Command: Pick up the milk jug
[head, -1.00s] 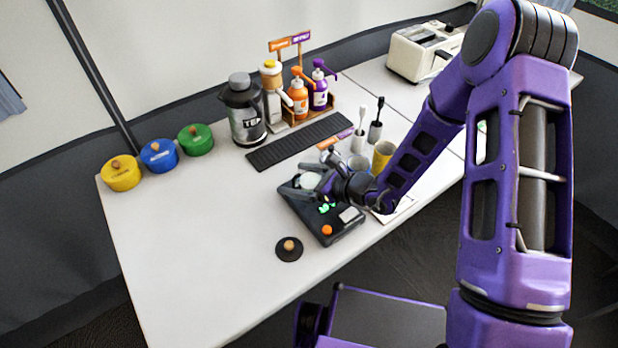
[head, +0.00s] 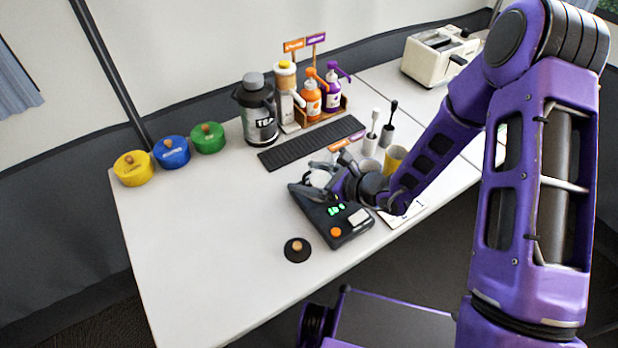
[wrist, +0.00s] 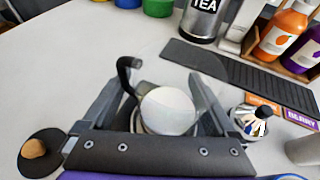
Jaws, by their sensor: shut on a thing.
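The milk jug (wrist: 168,110) is a small round metal jug, its opening filled with white, with a dark curved handle (wrist: 127,70) on its left in the wrist view. In the head view the jug (head: 320,178) shows as a pale round top, partly hidden by my gripper (head: 314,183). My gripper (wrist: 155,88) is shut on the jug, with one finger on each side of it. The jug is at the far end of the black scale (head: 322,219), which has green digits and an orange button. I cannot tell whether the jug touches the scale.
A black lid with a wooden knob (head: 297,250) lies left of the scale. A tea flask (head: 258,115), syrup bottles (head: 311,100) and a dark ribbed mat (head: 305,143) stand behind. Cups (head: 395,158) are close on the right. The table's left front is clear.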

